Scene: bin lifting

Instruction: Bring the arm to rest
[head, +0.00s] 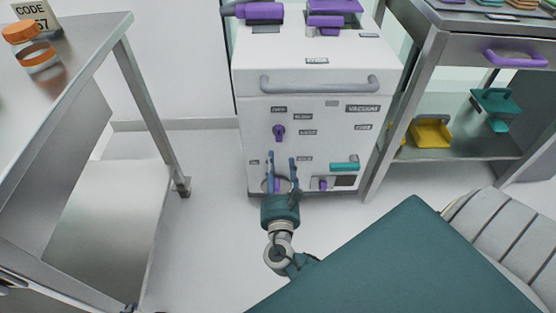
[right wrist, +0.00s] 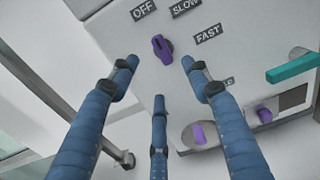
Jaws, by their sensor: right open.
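My right gripper (head: 281,162) is in front of the lower front of a white machine (head: 318,85). Its blue fingers are spread and empty, pointing toward the machine. In the right wrist view the gripper (right wrist: 159,68) has a purple knob (right wrist: 162,49) just beyond and between its fingertips, apart from them as far as I can tell. Labels OFF, SLOW and FAST are around that knob. The same knob shows in the head view (head: 279,132), above the fingertips. The fingers partly hide a round fitting low on the machine. My left gripper is not in view.
A steel table (head: 75,60) with an orange-lidded jar (head: 28,45) stands at the left. A steel shelf unit (head: 440,60) at the right holds a yellow bin (head: 431,133) and a teal item (head: 495,108). The machine has a grey handle (head: 318,84). Floor is clear between table and machine.

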